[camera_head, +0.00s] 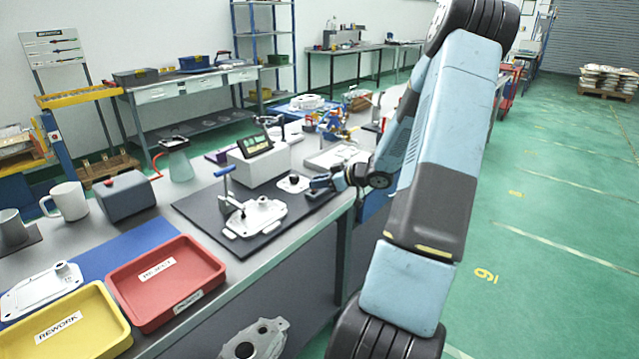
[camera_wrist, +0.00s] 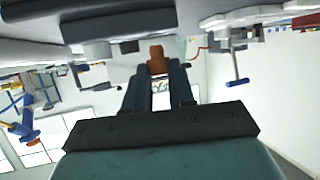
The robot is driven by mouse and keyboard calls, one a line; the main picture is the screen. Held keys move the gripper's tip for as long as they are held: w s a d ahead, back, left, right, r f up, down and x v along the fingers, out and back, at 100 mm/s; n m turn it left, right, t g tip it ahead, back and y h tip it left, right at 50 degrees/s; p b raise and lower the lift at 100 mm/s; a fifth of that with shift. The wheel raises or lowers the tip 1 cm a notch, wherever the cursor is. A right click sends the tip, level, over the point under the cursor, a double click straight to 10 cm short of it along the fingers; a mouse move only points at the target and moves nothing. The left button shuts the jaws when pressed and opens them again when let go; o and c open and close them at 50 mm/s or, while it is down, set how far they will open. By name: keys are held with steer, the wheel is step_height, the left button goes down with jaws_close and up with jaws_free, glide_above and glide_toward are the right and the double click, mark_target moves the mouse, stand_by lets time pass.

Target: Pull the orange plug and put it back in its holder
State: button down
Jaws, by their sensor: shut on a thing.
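My gripper (camera_head: 322,184) is low over the right part of the dark mat (camera_head: 205,207), at the end of my arm reaching in from the right. In the wrist view, which looks upside down, its fingers (camera_wrist: 157,72) are shut on the orange plug (camera_wrist: 157,54). The plug is hidden or too small to make out in the head view. A white casting (camera_head: 262,213) lies on the mat, left of my gripper, beside a blue T-handled clamp (camera_head: 226,182). A small pale disc with a dark top (camera_head: 293,182) sits just left of my gripper. I cannot tell which thing is the plug's holder.
A grey box with a display (camera_head: 262,160) stands behind the disc. A red tray (camera_head: 168,280) and a yellow tray (camera_head: 75,325) are at the front left. A white mug (camera_head: 68,201) and a dark box (camera_head: 126,196) stand further back.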

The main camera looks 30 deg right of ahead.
steer(key=shift+f, duration=1.2)
steer(key=c, duration=0.9)
jaws_free()
steer(key=shift+o, duration=0.2)
steer(key=shift+d, duration=0.1)
steer(key=v, duration=1.3)
steer(key=shift+s+d, duration=0.2)
steer(key=shift+s, duration=0.05)
steer(key=shift+r, duration=0.1)
